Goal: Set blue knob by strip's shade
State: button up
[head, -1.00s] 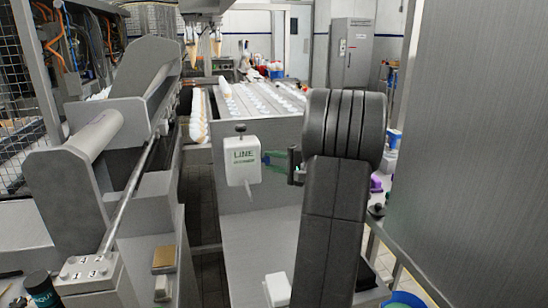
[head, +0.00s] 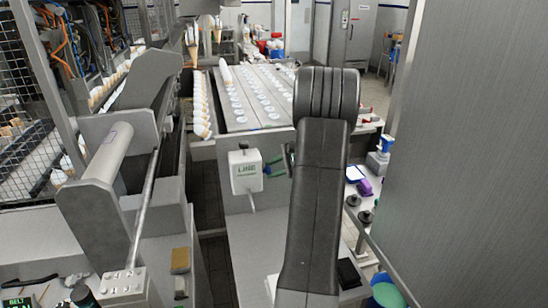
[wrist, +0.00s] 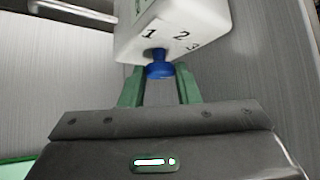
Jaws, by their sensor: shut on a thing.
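A white box marked LINE (head: 245,172) is mounted on a grey cabinet side, left of my arm. The wrist view shows its white face (wrist: 185,28) with the numbers 1, 2 and 3. The blue knob (wrist: 160,70) sticks out from this face near the 1. My gripper's green fingers (wrist: 157,78) are on either side of the knob and shut on it. In the head view my gripper (head: 272,167) reaches the box's right side, and the knob is hidden there. I cannot tell the knob's pointer direction. I cannot make out a shaded strip.
A tray table (head: 262,98) with rows of white-topped cones stands behind the box. A grey machine with a roller (head: 105,155) fills the left. A large steel panel (head: 470,150) closes off the right. A purple item (head: 364,187) lies on the right-hand shelf.

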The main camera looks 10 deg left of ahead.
jog(key=shift+w+r+m+g+h+p, duration=0.15)
jog(key=shift+m+g+h+p, duration=0.25)
jog(key=shift+p, duration=0.75)
jog(key=o, duration=1)
jog(key=shift+c, duration=0.2)
jog(key=w+b+v, duration=0.1)
jog(key=b+v, duration=0.1)
jog(key=v, duration=1.1)
jog(key=shift+s+d+r, duration=0.2)
jog(key=shift+s+d, duration=0.1)
